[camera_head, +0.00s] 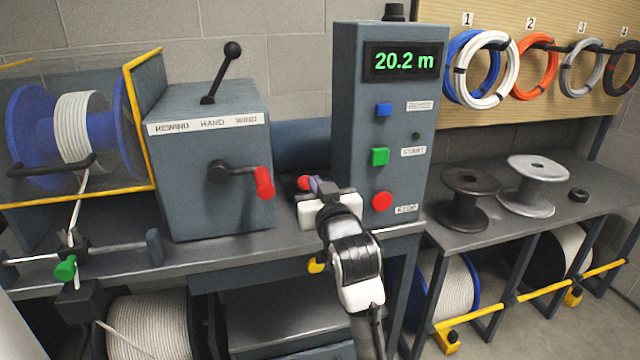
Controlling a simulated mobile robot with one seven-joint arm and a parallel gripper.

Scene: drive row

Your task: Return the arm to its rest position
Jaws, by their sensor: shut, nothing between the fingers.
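My arm (356,262) reaches up from the lower right of the head view, in front of the bench. My gripper (314,186) is at its far end, over the bench between the grey lever box and the control cabinet. The fingers are small in the picture and look shut and empty. A small red part (304,182) shows right beside the fingertips; I cannot tell whether they touch it. The control cabinet (345,125) stands just right of my gripper and its display (403,61) reads 20.2 m.
The lever box (185,190) has a red-handled crank (264,183) left of my gripper. A blue reel (30,140) with white cable stands inside a yellow-edged guard (140,120). Two empty spools, dark (469,183) and pale (538,170), stand on the right bench. Coils hang above.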

